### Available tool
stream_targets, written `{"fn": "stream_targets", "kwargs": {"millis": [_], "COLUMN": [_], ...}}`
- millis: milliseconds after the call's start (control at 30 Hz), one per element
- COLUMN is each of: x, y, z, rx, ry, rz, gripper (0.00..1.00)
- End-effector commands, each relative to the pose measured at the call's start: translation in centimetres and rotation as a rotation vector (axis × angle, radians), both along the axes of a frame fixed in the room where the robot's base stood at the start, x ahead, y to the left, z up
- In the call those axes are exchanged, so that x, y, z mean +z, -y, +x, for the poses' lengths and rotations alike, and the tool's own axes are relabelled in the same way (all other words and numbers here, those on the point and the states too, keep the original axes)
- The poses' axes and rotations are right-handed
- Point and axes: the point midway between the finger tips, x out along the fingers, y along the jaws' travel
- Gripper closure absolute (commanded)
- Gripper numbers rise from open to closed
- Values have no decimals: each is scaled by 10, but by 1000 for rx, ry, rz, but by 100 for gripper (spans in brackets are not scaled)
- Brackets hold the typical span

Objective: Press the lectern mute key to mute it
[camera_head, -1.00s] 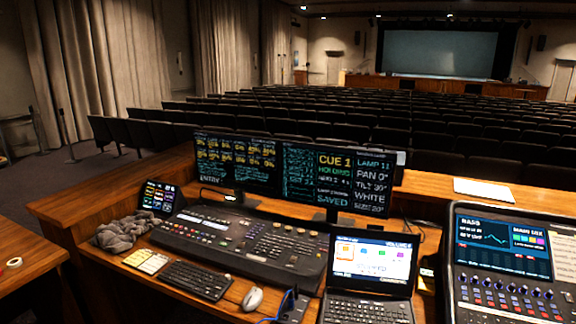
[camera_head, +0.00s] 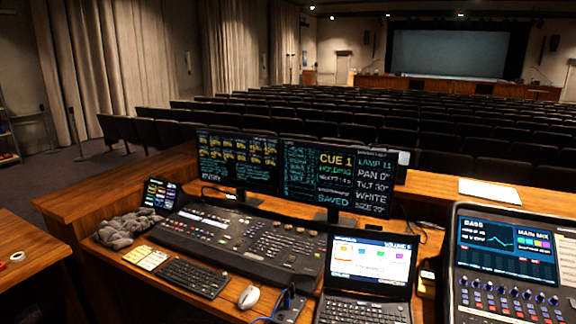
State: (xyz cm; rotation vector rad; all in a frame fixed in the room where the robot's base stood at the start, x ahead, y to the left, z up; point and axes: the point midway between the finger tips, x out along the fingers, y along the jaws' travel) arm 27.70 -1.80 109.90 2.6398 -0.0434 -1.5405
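The sound mixing desk (camera_head: 510,301) stands at the right, cut off by the right and bottom edges. Its lit screen (camera_head: 505,247) shows "BASS" and "MAIN MIX", with several small coloured blocks. Below the screen are rows of knobs and small keys. I cannot tell which key is the lectern mute key or whether it is lit; the labels are too small and part of the desk is out of frame. My gripper is not in view.
A lighting console (camera_head: 245,238), two monitors (camera_head: 237,162) (camera_head: 336,178), a laptop (camera_head: 368,262), keyboard (camera_head: 190,277), mouse (camera_head: 249,298) and grey cloth (camera_head: 127,230) crowd the wooden desk. A white sheet (camera_head: 490,189) lies on the ledge. Another table (camera_head: 25,245) stands at left; dark floor lies beyond it.

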Motion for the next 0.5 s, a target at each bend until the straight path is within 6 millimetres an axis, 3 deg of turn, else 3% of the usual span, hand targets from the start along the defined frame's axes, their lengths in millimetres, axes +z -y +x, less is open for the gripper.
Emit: {"fn": "stream_targets", "kwargs": {"millis": [233,500], "x": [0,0], "y": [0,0], "z": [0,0], "rx": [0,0], "ry": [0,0], "rz": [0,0], "gripper": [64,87]}}
